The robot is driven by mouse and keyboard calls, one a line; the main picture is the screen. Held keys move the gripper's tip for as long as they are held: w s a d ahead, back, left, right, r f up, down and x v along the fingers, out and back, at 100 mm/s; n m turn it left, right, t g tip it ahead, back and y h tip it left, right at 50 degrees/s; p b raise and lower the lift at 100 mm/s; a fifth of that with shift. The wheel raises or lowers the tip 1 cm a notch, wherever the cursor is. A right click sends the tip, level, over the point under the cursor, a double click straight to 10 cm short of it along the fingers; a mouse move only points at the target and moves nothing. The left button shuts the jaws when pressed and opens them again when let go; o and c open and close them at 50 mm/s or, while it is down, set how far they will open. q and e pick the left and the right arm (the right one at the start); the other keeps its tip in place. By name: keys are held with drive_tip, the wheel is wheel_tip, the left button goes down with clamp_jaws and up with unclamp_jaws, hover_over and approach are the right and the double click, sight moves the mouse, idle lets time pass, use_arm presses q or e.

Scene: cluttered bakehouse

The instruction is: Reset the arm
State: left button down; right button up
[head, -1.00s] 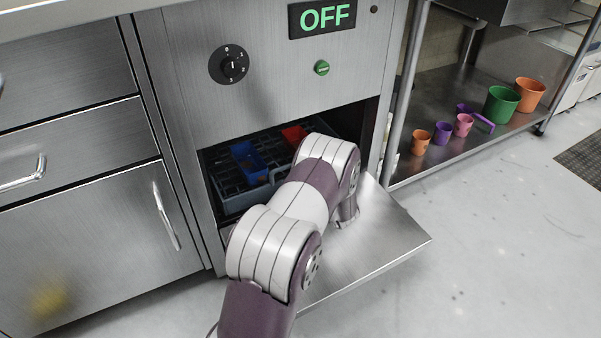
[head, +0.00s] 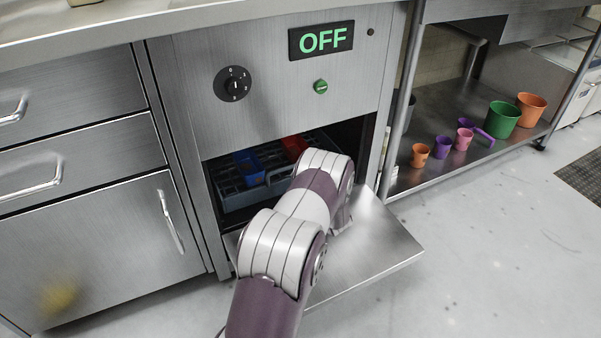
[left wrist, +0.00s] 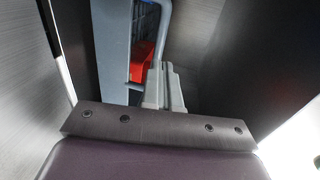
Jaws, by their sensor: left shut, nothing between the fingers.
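My left arm reaches over the lowered door (head: 375,255) toward the open compartment of a steel machine. In the head view its gripper is hidden behind the arm. In the left wrist view my left gripper (left wrist: 164,88) is shut and empty, its pale fingers close to the grey handle of a rack (left wrist: 113,50). I cannot tell if they touch it. The rack (head: 238,200) stands inside the compartment and holds a blue container (head: 249,166) and a red one (head: 294,147). The red one also shows in the left wrist view (left wrist: 142,62). My right gripper is not in view.
The machine has a dial (head: 233,84), a green button (head: 320,87) and a display (head: 321,40) reading OFF. Drawers and a cupboard (head: 100,240) stand left. A shelf (head: 425,178) with several coloured cups stands right. The floor (head: 480,270) at right is clear.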

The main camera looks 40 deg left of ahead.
use_arm(q)
drive_tip(key=p+v, duration=0.4)
drive_tip(key=v, duration=0.6)
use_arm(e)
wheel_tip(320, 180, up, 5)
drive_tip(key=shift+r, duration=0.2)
use_arm(q)
drive_tip(key=shift+d+f, duration=0.1)
